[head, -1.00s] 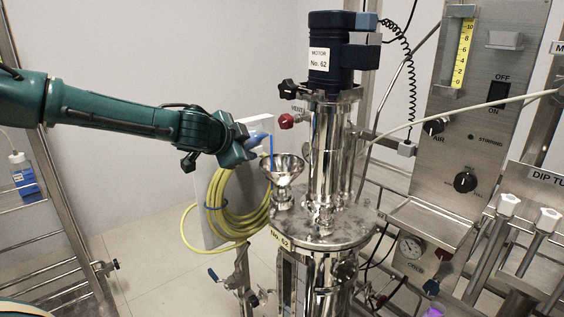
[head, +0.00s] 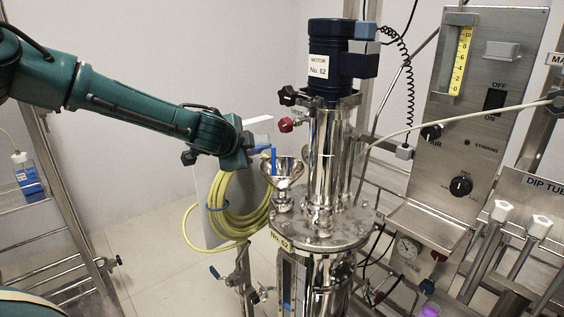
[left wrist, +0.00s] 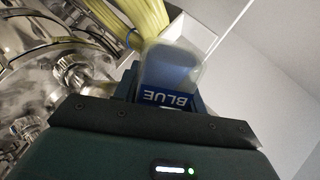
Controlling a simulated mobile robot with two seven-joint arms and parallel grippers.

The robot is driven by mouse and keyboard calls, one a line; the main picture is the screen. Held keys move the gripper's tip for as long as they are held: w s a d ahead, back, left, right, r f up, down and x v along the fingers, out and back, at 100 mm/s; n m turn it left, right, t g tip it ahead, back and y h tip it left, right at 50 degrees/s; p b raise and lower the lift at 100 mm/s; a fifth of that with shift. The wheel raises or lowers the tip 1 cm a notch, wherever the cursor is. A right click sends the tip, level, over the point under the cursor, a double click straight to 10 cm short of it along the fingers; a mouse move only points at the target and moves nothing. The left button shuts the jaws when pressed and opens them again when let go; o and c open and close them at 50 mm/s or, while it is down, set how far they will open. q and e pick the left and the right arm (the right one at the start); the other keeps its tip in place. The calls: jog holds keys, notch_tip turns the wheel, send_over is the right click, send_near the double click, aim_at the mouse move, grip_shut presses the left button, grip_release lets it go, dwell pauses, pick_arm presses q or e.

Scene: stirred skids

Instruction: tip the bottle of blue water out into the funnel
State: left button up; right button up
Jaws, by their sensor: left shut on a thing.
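My left gripper (head: 248,152) is shut on the bottle (left wrist: 172,68), a clear bottle with a blue label reading BLUE. In the head view the bottle is tipped over and mostly hidden by the gripper, with its mouth end towards the funnel. The steel funnel (head: 284,172) stands on the lid of the steel vessel (head: 335,230), just right of and below the gripper. A short blue stream (head: 273,161) runs down from the bottle end to the funnel's left rim area. How much water is left in the bottle is hard to tell. My right gripper is not in view.
A motor (head: 337,62) on a steel column rises close to the right of the funnel. A yellow hose coil (head: 240,208) hangs behind and below the gripper. Another blue-labelled bottle (head: 28,178) stands on the rack at left. A control panel (head: 478,130) stands at right.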

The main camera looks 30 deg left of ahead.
pick_arm(q)
jog(key=shift+r, duration=0.1)
dwell(0.3)
jog(key=shift+r+m+y+p, duration=0.3)
jog(key=shift+m+y+p, duration=0.2)
jog(key=shift+p, duration=0.3)
jog(key=shift+g, duration=0.3)
jog(key=shift+f, duration=0.1)
jog(key=shift+d+r+m+g+y+p, duration=0.15)
jog(key=shift+r+m+g+y+p, duration=0.2)
jog(key=shift+m+y+p, duration=0.4)
